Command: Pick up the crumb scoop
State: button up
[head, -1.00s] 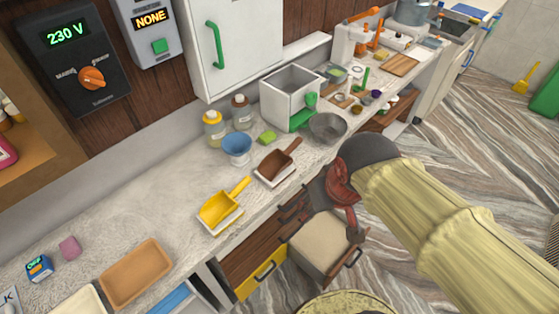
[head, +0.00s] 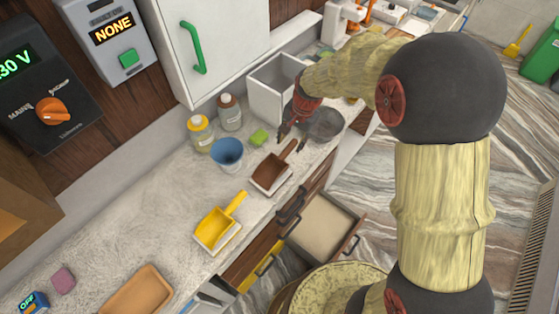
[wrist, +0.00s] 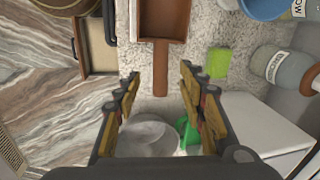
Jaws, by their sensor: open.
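Two scoops lie on the counter, and no label shows which is the crumb scoop. A brown scoop (head: 270,173) lies on a white tray, its handle pointing to the upper right. A yellow scoop (head: 213,228) lies on another white tray nearer the front left. My gripper (head: 292,138) is open and empty, above the counter near the brown scoop's handle end. In the wrist view my gripper (wrist: 160,76) has the brown scoop's handle (wrist: 160,66) showing between its fingertips, with nothing gripped. The height gap is hard to judge.
A grey metal bowl (head: 325,126) stands beside my gripper. A white box (head: 268,85) is behind it. A blue cup (head: 227,155), bottles (head: 200,132) and a green sponge (head: 259,137) stand behind the scoops. An open drawer (head: 322,230) juts out below the counter edge.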

aim_at(287, 151)
jog(key=shift+a+f+m, duration=0.2)
jog(key=shift+f+m, duration=0.2)
jog(key=shift+f, duration=0.65)
jog(key=shift+s+a+f, duration=0.1)
jog(key=shift+a+f, duration=0.05)
jog(key=shift+f, duration=0.3)
jog(key=f, duration=0.3)
jog(key=f+b, duration=0.1)
jog(key=shift+w+a+f, duration=0.3)
jog(key=shift+w+a, duration=0.1)
jog(key=shift+c, duration=0.5)
jog(key=shift+r, duration=0.1)
grip_shut()
